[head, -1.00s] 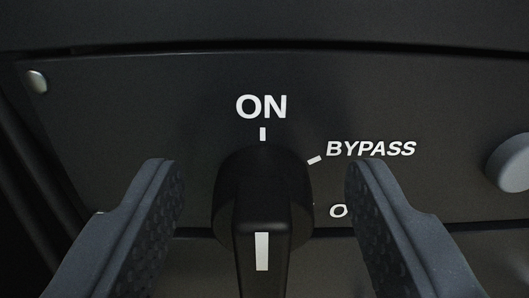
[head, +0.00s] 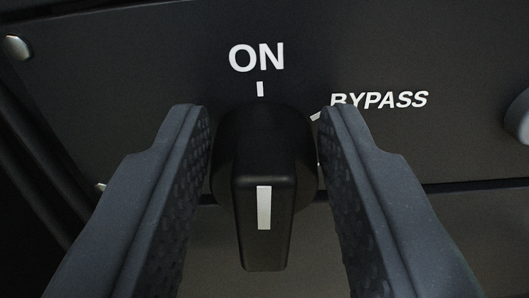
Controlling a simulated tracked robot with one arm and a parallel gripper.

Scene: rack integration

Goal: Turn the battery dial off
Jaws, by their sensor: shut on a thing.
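The battery dial (head: 265,190) is a black knob with a raised grip bar and a white line on its face. It sits on a dark panel in the head view. Its white line is upright, in line with the tick under the ON label (head: 257,58). The BYPASS label (head: 378,100) is up and right of the dial, partly behind my right finger. My gripper (head: 262,118) has one ribbed dark finger on each side of the dial and is shut on it. The third label, lower right, is hidden behind the right finger.
A grey round knob or button (head: 519,118) shows at the right edge of the panel. A silver screw (head: 17,47) is at the panel's upper left. The panel's lower edge runs behind the dial and fingers.

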